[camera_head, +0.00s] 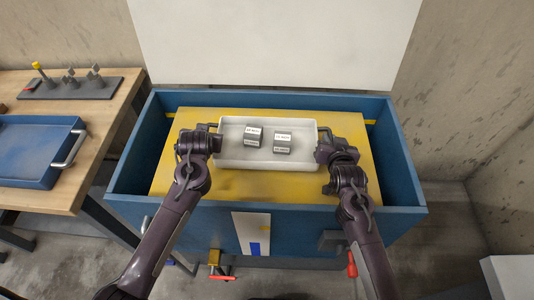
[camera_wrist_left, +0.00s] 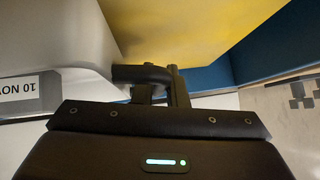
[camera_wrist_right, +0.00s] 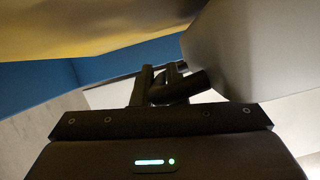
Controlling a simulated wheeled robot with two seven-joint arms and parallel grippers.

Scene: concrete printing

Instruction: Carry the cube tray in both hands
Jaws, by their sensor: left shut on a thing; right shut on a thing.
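The white cube tray (camera_head: 230,158) is over the yellow surface inside the blue box, and I cannot tell whether it touches that surface. Two grey cubes with white labels, a left one (camera_head: 253,139) and a right one (camera_head: 282,146), sit in it. My left gripper (camera_head: 213,139) is shut on the tray's dark left handle, which shows in the left wrist view (camera_wrist_left: 140,74). My right gripper (camera_head: 325,149) is shut on the right handle, seen in the right wrist view (camera_wrist_right: 180,88). The fingers partly hide both handles.
The blue box (camera_head: 125,180) has raised walls around the yellow surface (camera_head: 240,185) and a raised white lid (camera_head: 275,45) behind. At left, a wooden table (camera_head: 60,190) holds a blue tray (camera_head: 30,150) and a grey rack (camera_head: 80,88). Concrete walls stand behind and at right.

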